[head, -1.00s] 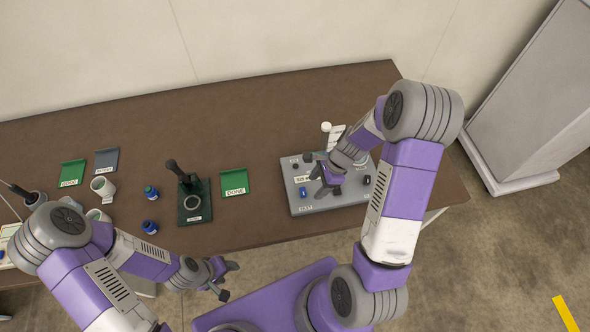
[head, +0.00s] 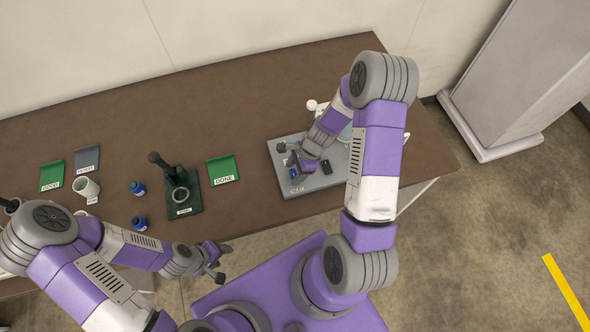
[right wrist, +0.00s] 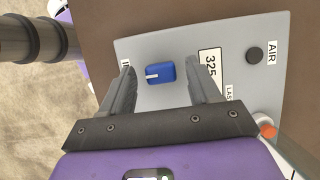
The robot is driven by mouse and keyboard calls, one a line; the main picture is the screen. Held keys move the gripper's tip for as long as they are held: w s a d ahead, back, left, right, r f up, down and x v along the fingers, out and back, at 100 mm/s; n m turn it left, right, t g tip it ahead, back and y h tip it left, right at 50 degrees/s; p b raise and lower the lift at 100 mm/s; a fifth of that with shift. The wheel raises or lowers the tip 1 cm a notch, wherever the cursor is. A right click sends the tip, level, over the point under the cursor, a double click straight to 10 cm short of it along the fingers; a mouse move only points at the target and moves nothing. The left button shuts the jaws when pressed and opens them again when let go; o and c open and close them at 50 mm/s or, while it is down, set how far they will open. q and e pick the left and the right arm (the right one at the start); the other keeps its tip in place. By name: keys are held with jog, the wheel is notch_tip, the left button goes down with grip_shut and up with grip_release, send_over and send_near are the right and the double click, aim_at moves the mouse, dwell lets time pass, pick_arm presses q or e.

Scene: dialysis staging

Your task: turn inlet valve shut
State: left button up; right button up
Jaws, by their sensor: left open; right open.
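The inlet valve is a blue knob (right wrist: 160,73) with a white mark on its left part, set on a grey panel (right wrist: 190,42). In the right wrist view it sits between the two open fingers of my right gripper (right wrist: 161,75), with a visible gap on each side. A label beside it is partly hidden by the left finger. My left gripper (head: 221,263) is open and empty, off the table's front edge.
A black AIR knob (right wrist: 254,55) and a "325" label (right wrist: 209,63) are on the panel. A green DONE tray (head: 222,168), a dark green stand (head: 183,208) and blue-capped vials (head: 137,188) are to the left.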

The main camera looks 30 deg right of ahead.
jog(key=shift+c, duration=0.3)
jog(key=c, duration=1)
jog(key=shift+n, duration=0.3)
jog(key=n, duration=0.1)
jog(key=n+g+p, duration=0.1)
jog(key=shift+w+n, duration=0.2)
jog(key=shift+n, duration=0.1)
jog(key=n+g, duration=0.1)
jog(key=n, duration=0.3)
jog(key=shift+w+n+g, duration=0.1)
jog(key=shift+n+g, duration=0.2)
jog(key=shift+g, duration=0.1)
jog(key=n, duration=0.2)
jog(key=n+g+h, duration=0.1)
jog(key=n, duration=0.2)
jog(key=shift+w+a+g+b, duration=0.1)
jog(key=shift+g+b, duration=0.2)
jog(key=shift+b, duration=0.05)
jog(key=n+h, duration=0.1)
jog(key=n, duration=0.1)
jog(key=n+h, duration=0.1)
jog(key=n, duration=0.2)
jog(key=shift+a+g+b, duration=0.1)
jog(key=shift+g+b, duration=0.25)
jog(key=shift+g, duration=0.05)
jog(key=shift+n, duration=0.3)
